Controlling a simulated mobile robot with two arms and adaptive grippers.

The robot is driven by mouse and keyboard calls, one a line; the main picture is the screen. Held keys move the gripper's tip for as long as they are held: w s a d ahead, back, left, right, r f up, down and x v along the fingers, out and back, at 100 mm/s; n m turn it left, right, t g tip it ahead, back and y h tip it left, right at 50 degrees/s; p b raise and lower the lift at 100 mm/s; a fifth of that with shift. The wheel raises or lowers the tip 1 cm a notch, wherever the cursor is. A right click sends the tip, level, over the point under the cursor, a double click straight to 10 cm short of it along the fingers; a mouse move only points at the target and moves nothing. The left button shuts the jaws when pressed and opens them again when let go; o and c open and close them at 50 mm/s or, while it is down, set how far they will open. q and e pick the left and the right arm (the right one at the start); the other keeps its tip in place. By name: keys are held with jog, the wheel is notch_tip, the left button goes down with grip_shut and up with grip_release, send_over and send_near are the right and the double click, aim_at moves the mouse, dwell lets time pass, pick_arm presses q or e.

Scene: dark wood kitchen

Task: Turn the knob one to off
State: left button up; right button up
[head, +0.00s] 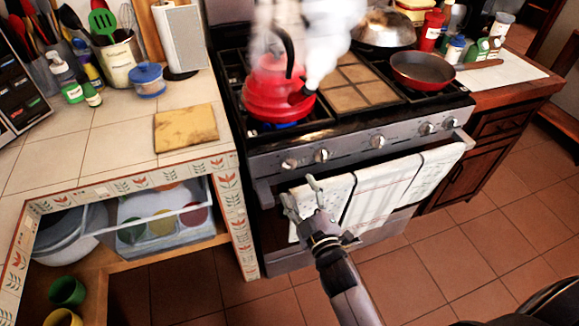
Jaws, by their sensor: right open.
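The stove (262,160) has a row of several silver knobs on its front panel. The leftmost knob (290,164) and the one beside it (322,155) are at the left of the row; I cannot read their settings or any label. A red kettle (272,95) stands on the front left burner, with a blue glow under it and white steam around its spout and handle. My right gripper (300,190) is open and empty in front of the oven door, below the two left knobs and apart from them. My left gripper is not in view.
Towels (378,190) hang on the oven handle just behind my right gripper. A red pan (422,70) and a silver lidded pan (384,28) sit on the right burners. A tiled counter (115,125) with a yellow cloth (186,128) adjoins at left. The floor in front is clear.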

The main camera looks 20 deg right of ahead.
aim_at(289, 168)
jog(key=w, duration=0.8)
jog(key=shift+w+a, duration=0.1)
jog(key=shift+w, duration=0.2)
jog(key=shift+c, duration=0.5)
jog(key=c, duration=1)
